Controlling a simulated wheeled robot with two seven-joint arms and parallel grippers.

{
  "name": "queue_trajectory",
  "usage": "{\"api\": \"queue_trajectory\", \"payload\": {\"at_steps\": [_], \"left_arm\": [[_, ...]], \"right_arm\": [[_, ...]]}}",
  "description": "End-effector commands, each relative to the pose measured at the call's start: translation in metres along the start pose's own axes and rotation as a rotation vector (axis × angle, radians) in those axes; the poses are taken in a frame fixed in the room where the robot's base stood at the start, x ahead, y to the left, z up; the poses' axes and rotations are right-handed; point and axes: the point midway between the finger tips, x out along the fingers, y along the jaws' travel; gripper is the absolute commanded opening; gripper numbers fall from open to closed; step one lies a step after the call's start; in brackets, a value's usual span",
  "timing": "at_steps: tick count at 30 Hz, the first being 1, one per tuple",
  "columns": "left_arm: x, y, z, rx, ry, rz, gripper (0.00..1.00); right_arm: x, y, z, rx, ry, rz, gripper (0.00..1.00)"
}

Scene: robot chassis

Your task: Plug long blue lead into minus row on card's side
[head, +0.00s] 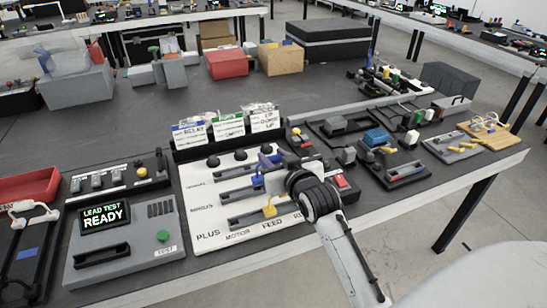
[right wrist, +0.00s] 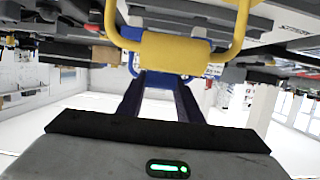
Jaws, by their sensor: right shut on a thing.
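The white card (head: 213,234) lies on the bench, with PLUS, MINUS, MOTOR and FEED lettering and dark socket strips. The blue lead (head: 257,180) is at the right end of the middle strip, by the minus row. Its blue part also shows behind the yellow handle in the right wrist view (right wrist: 213,70). My right gripper (head: 270,164) is over the card, shut on the blue lead; the contact is partly hidden. A yellow lead (head: 269,209) sits in the plus row strip, and its handle is close in the right wrist view (right wrist: 175,52). My left gripper is out of view.
A grey tester (head: 125,243) reading LEAD TEST READY stands left of the card. A black rack of labelled bags (head: 223,128) stands behind it. Dark fixtures with a blue block (head: 376,137) lie to the right. The bench's middle is mostly clear.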

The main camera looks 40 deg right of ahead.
Motion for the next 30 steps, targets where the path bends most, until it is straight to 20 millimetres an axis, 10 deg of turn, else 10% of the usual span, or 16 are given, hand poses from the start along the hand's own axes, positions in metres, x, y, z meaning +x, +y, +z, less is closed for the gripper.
{"api": "queue_trajectory", "payload": {"at_steps": [30], "left_arm": [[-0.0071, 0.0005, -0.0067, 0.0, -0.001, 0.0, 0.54]], "right_arm": [[-0.0002, -0.0001, -0.0012, 0.0, 0.001, 0.0, 0.1]]}}
